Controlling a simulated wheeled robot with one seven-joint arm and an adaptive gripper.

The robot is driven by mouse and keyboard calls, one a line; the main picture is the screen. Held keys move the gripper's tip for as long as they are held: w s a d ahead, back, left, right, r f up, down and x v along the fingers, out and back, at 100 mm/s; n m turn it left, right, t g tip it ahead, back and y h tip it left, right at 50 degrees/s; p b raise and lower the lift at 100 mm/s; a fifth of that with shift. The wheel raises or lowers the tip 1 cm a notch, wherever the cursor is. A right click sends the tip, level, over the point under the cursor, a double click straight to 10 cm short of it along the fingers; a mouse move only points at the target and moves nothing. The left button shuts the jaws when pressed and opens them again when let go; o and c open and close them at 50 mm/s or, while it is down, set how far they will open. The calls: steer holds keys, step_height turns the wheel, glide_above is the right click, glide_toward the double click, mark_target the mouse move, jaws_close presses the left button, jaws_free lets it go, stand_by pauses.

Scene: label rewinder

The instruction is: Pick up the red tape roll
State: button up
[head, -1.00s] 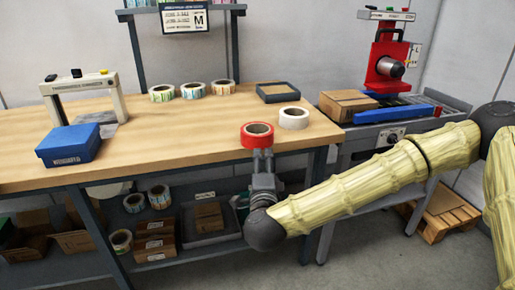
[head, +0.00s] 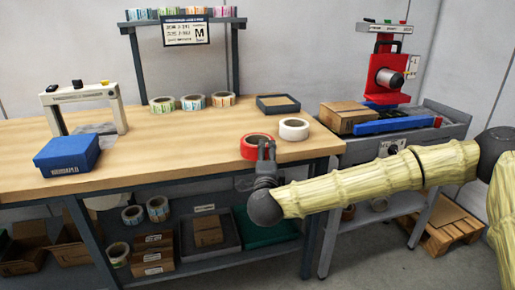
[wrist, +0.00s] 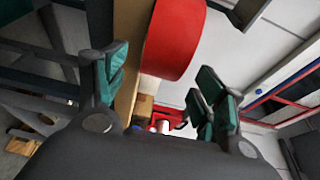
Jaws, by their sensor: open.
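The red tape roll (head: 250,153) lies flat near the front edge of the workbench (head: 190,172). In the wrist view the red roll (wrist: 174,42) shows large, ahead of the open fingers and roughly between them, partly cut off by the top edge. My gripper (head: 266,146) is at the front right side of the roll in the head view and hides part of it. In the wrist view my gripper (wrist: 160,88) has its green-padded fingers spread apart with nothing held. Whether a finger touches the roll cannot be told.
A white tape roll (head: 293,134) lies close to the right of the red one. A dark tray (head: 278,110) and several label rolls (head: 194,103) stand behind. A blue box (head: 66,160) is at left. The machine (head: 385,75) with a cardboard box (head: 345,117) is at right.

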steer(key=shift+w, duration=0.8)
steer(key=c, duration=1.2)
steer(key=shift+c, duration=0.2)
steer(key=shift+r, duration=0.1)
steer(key=shift+r, duration=0.45)
steer(key=s+r+p, duration=0.1)
steer(key=s+r, duration=0.3)
steer(key=s, duration=1.2)
steer(key=shift+a, duration=0.4)
